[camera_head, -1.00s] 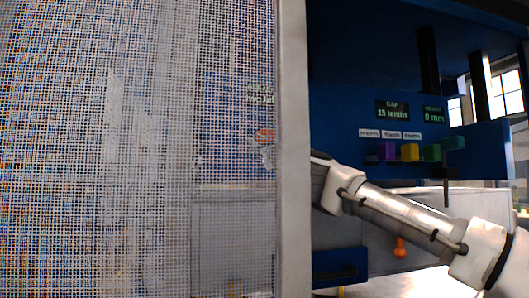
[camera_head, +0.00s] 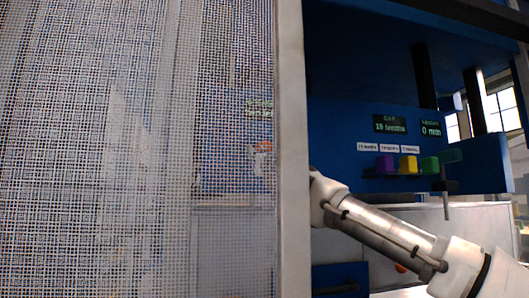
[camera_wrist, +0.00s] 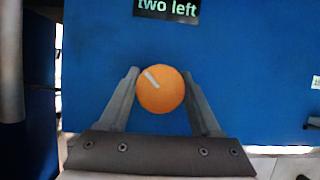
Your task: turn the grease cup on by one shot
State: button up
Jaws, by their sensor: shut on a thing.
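The grease cup shows as a round orange cap (camera_wrist: 160,95) with a short white mark pointing up and left, in the wrist view. It sits against a blue panel (camera_wrist: 240,70). My gripper (camera_wrist: 160,74) is shut on the cap, one finger on its left side and one on its right. A dark label (camera_wrist: 167,9) above the cap reads "two left". In the head view the cap (camera_head: 264,146) is a small blurred orange spot behind wire mesh. My gripper is too blurred there to make out.
A wire mesh screen (camera_head: 130,190) with a pale post (camera_head: 291,150) fills the left of the head view. On the right, purple (camera_head: 385,163), yellow (camera_head: 408,164) and green (camera_head: 430,165) blocks stand below a display (camera_head: 389,124) reading 15 tenths.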

jog(key=o, duration=1.4)
jog(key=shift+r, duration=0.1)
jog(key=shift+r+p, duration=0.4)
jog(key=shift+r, duration=0.1)
jog(key=r, duration=0.1)
jog(key=r+p, duration=0.2)
jog(key=shift+d+r, duration=0.3)
jog(key=shift+r, duration=0.1)
jog(key=s+d+r+p, duration=0.1)
jog(key=d+r, duration=0.1)
jog(key=d, duration=0.1)
jog(key=s+d+r+p, duration=0.1)
jog(key=d+r+p, duration=0.1)
jog(key=d, duration=0.2)
jog(key=s+d+r+p, duration=0.1)
jog(key=d+r, duration=0.1)
jog(key=d, duration=0.1)
jog(key=shift+d+r, duration=0.1)
jog(key=shift+d, duration=0.25)
